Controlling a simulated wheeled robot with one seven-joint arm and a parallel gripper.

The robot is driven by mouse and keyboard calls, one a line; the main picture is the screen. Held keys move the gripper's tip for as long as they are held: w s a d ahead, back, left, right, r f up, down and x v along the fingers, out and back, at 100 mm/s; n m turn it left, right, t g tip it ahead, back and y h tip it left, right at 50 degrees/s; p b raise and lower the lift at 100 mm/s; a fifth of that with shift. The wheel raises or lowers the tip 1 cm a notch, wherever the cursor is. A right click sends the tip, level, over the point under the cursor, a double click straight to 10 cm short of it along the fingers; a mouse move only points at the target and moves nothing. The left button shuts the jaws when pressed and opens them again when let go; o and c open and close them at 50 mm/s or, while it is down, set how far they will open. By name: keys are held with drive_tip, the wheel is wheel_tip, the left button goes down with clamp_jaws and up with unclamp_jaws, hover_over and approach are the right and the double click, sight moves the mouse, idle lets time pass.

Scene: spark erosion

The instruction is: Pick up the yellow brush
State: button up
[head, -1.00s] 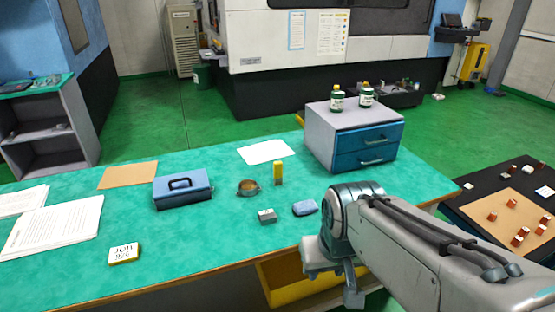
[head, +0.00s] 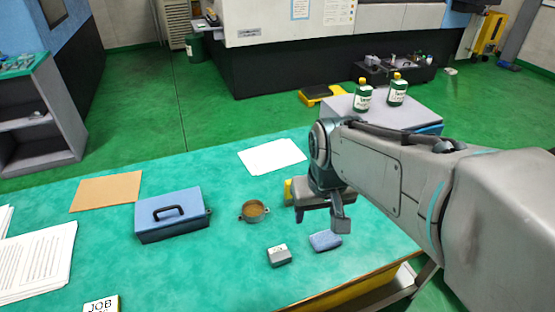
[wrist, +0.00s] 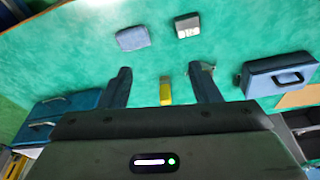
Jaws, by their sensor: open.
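The yellow brush (head: 288,190) stands on the green tabletop right of a small round brown-filled dish (head: 254,211). In the head view my gripper partly hides it. In the wrist view the brush (wrist: 166,94) shows between the two fingers, clear of both, with a paler end toward the top of the picture. My gripper (head: 320,216) is open and empty, close to the brush in the head view. Its spread fingers (wrist: 160,70) also show in the wrist view; the right one partly covers the dish. Whether the fingers are at the brush's height I cannot tell.
A grey block (head: 279,256) and a blue sponge-like block (head: 325,240) lie nearer the front edge. A blue case (head: 171,217) stands left of the dish. A drawer cabinet (head: 380,112) with two green bottles stands behind my arm. White paper (head: 271,156) lies behind.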

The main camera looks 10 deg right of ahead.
drive_tip(key=w+f+n+g+p, duration=0.1)
drive_tip(key=w+f+p, duration=0.15)
drive_tip(key=w, duration=1.05)
drive_tip(key=w+f+n+g+p, duration=0.1)
drive_tip(key=w+f+p, duration=0.15)
drive_tip(key=w, duration=0.95)
wheel_tip(320, 180, down, 7)
drive_tip(key=shift+w+d+f+p, duration=0.1)
drive_tip(key=shift+d+p, duration=0.05)
drive_tip(key=shift+p, duration=0.8)
drive_tip(key=f+p, duration=0.1)
drive_tip(key=f, duration=0.1)
drive_tip(key=s+f, duration=0.1)
drive_tip(key=f, duration=0.1)
drive_tip(key=shift+a+f+p, duration=0.2)
drive_tip(key=shift+f+p, duration=0.1)
drive_tip(key=shift+p, duration=0.05)
drive_tip(key=shift+f, duration=0.45)
drive_tip(key=c, duration=1.1)
